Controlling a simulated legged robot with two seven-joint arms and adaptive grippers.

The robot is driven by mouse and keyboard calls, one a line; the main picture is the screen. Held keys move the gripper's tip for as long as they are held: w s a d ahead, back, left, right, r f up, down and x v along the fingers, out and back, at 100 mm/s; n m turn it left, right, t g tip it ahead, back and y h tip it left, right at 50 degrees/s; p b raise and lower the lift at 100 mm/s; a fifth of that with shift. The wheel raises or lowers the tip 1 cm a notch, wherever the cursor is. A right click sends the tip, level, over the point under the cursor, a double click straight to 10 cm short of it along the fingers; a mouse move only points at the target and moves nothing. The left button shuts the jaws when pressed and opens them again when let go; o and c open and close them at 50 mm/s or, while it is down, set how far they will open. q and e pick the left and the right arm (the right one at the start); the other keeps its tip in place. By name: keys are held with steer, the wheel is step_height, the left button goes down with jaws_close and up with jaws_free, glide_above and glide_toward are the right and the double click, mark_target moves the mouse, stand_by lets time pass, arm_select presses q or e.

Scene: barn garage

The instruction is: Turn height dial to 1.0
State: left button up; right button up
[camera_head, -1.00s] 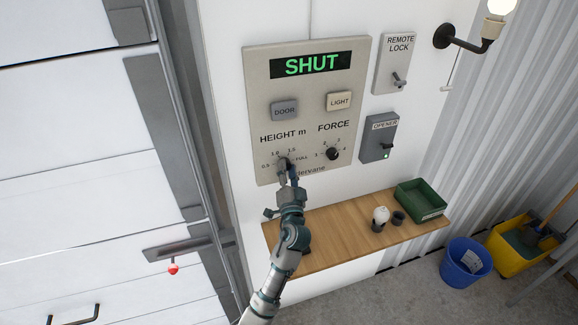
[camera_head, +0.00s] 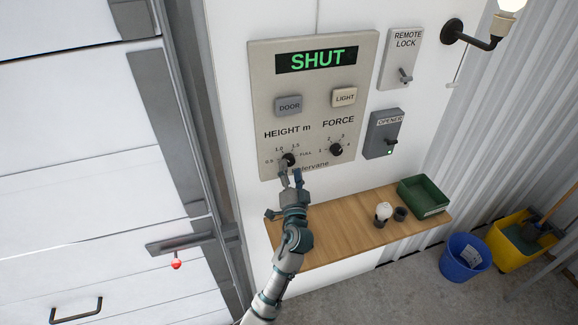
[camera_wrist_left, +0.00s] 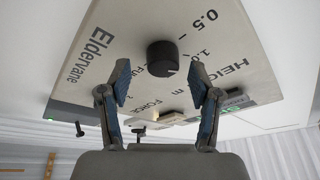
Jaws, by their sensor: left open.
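The height dial (camera_head: 289,160) is a round black knob at the lower left of the beige panel (camera_head: 262,100), under the words HEIGHT m. Marks 0.5, 1.0, 1.5 and FULL surround it. I cannot clearly tell which mark it points to. My left gripper (camera_head: 291,176) is open and empty just below the dial, apart from it. In the left wrist view, the dial (camera_wrist_left: 162,58) sits ahead of and between the two spread fingers of the gripper (camera_wrist_left: 160,82), with nothing held. My right gripper is not in view.
The force dial (camera_head: 336,149) is to the right, with door (camera_head: 288,105) and light (camera_head: 344,97) buttons above. The display (camera_head: 317,60) reads SHUT. A wooden shelf (camera_head: 340,235) below holds a bulb (camera_head: 383,211) and a green tray (camera_head: 424,211).

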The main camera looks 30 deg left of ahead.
arm_select(q)
steer(key=v, duration=0.9)
steer(key=shift+s+f, duration=0.25)
steer(key=shift+s, duration=0.05)
steer(key=shift+d, duration=0.2)
